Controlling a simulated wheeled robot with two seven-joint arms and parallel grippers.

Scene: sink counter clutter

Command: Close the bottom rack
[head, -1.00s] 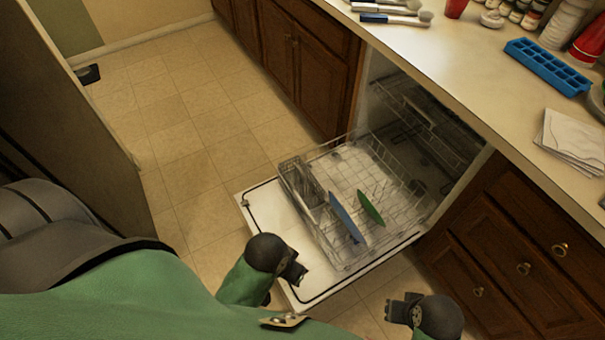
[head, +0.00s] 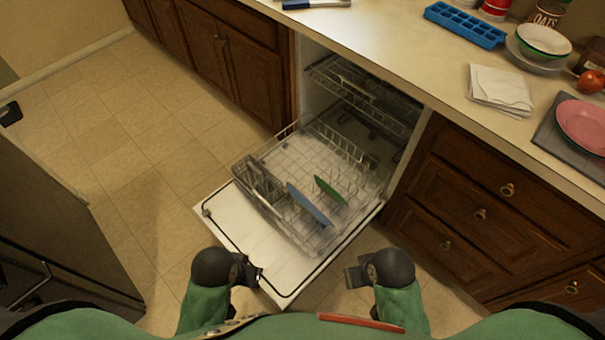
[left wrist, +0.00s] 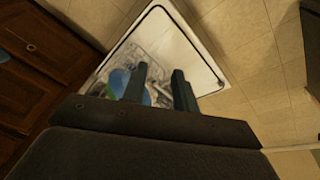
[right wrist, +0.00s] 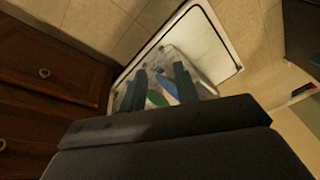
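The bottom rack (head: 345,222) is pulled out over the lowered dishwasher door (head: 235,225). A blue plate (head: 309,205) and a green plate (head: 329,191) stand in it, and a cutlery basket (head: 259,182) is at its left side. My left gripper (head: 257,272) is by the door's near left edge, apart from the rack. My right gripper (head: 352,277) is just off the door's near right corner. The left wrist view shows the left fingers (left wrist: 158,88) apart and empty. The right wrist view shows the right fingers (right wrist: 160,85) apart and empty.
The upper rack (head: 360,95) sits inside the dishwasher. Drawers (head: 490,210) stand right of the door. The counter (head: 420,70) above holds a blue ice tray (head: 465,25), napkins (head: 500,88) and a pink plate (head: 583,125). The tiled floor (head: 130,150) at left is clear.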

